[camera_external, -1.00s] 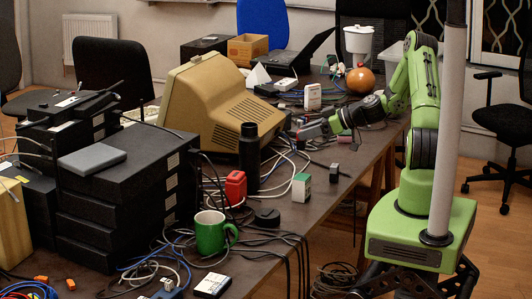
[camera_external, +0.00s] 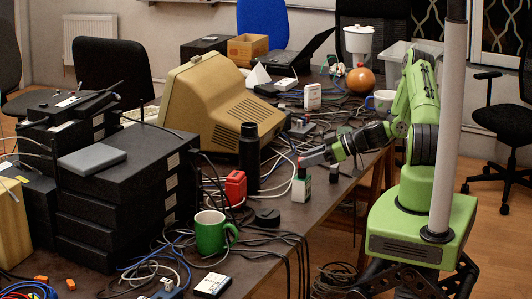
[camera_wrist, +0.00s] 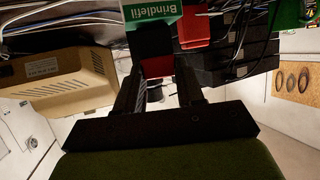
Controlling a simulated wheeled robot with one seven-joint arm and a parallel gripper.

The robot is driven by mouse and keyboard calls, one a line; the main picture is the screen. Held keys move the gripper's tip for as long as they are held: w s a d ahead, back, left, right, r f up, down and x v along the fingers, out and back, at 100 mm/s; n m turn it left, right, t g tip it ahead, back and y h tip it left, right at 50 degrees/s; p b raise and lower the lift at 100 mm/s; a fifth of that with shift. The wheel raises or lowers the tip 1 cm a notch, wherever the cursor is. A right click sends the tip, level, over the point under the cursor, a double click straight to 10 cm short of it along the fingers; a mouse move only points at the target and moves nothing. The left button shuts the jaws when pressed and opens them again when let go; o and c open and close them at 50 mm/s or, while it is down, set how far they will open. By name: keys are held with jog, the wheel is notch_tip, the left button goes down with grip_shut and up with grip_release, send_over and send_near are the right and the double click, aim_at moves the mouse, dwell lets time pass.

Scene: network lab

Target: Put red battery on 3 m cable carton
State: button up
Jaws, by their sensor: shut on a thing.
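My gripper (camera_external: 312,158) is shut on the red battery. In the outside view the red end of the battery (camera_external: 302,162) shows at the fingertips, right over the top of a small green and white carton (camera_external: 302,190). I cannot tell whether battery and carton touch. In the wrist view the red battery (camera_wrist: 157,66) sits between the fingers. The carton (camera_wrist: 165,22), with the print "Brindlefil", shows just beyond it. Its print does not show a cable length. The fingers partly hide the battery.
A red box (camera_external: 235,187), a black bottle (camera_external: 249,158) and a green mug (camera_external: 212,233) stand left of the carton. A small dark block (camera_external: 334,172) stands to its right. Cables lie around, and the beige monitor (camera_external: 215,105) stands behind.

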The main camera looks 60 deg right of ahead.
jog(key=shift+f, duration=0.15)
jog(key=o, duration=1.1)
